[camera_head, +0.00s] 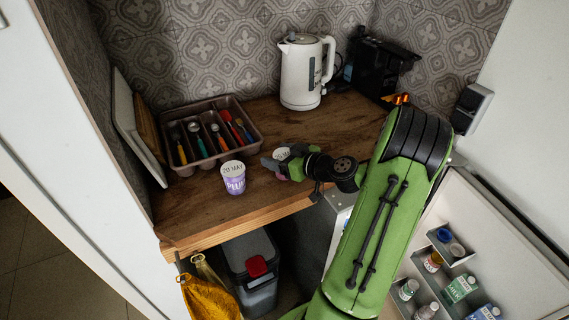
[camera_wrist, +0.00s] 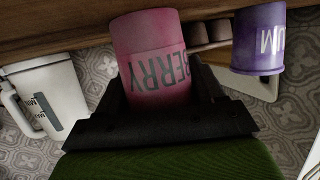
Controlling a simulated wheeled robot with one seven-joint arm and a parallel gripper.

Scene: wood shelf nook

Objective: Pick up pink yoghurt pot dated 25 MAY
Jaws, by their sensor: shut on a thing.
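The pink yoghurt pot (camera_wrist: 153,50) is between the jaws of my gripper (camera_wrist: 155,105), with part of the word "BERRY" showing upside down in the wrist view. In the head view my gripper (camera_head: 284,164) is shut on it over the wooden counter, and mostly the pot's pale lid (camera_head: 282,153) shows. Its date is not readable. I cannot tell whether the pot touches the counter. A purple pot (camera_head: 234,182) marked "20 MAY" and "PLUM" stands upright to the left, apart from my gripper; it also shows in the wrist view (camera_wrist: 258,38).
A cutlery tray (camera_head: 177,162) lies behind the purple pot. A white kettle (camera_head: 304,72) and a black appliance (camera_head: 379,67) stand at the back of the wooden counter (camera_head: 190,212). An open fridge door (camera_head: 500,240) with bottles and cartons is at lower right.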

